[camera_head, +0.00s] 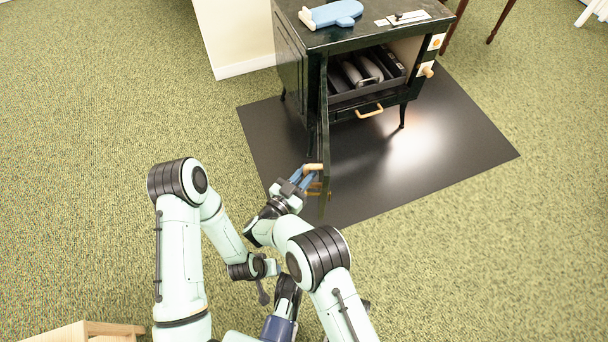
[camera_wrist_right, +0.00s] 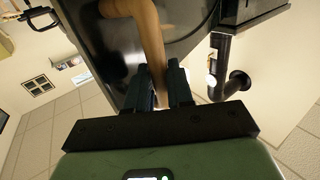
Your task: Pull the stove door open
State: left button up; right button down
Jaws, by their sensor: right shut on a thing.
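The dark stove (camera_head: 290,62) stands on a black floor mat, and its front cavity is open to view. Its door (camera_head: 324,130) is swung far out toward me and shows almost edge-on. My right gripper (camera_head: 305,180) is at the door's wooden handle (camera_head: 313,167), with its blue fingers shut on it. In the right wrist view the handle (camera_wrist_right: 148,40) runs down between the two dark fingers (camera_wrist_right: 162,88), with the dark door behind it. My left gripper (camera_head: 265,275) is low beside my right arm, away from the stove; its fingers are not clear.
The black mat (camera_head: 440,150) is bare to the right. A blue object (camera_head: 332,13) lies on the stove top. A lower drawer with a wooden handle (camera_head: 369,112) is under the cavity. A wooden piece (camera_head: 85,331) stands at bottom left. Green carpet around is mostly free.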

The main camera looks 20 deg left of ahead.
jog(key=shift+w+a+r, duration=0.1)
jog(key=shift+w+r, duration=0.2)
jog(key=shift+w, duration=0.05)
jog(key=c, duration=1.1)
grip_release()
jog(key=shift+w, duration=0.1)
jog(key=shift+a+f, duration=0.15)
jog(key=shift+f, duration=0.05)
pick_arm(q)
jog(key=shift+w, duration=0.15)
jog(key=shift+a, duration=0.1)
pick_arm(e)
jog(key=shift+f, duration=0.1)
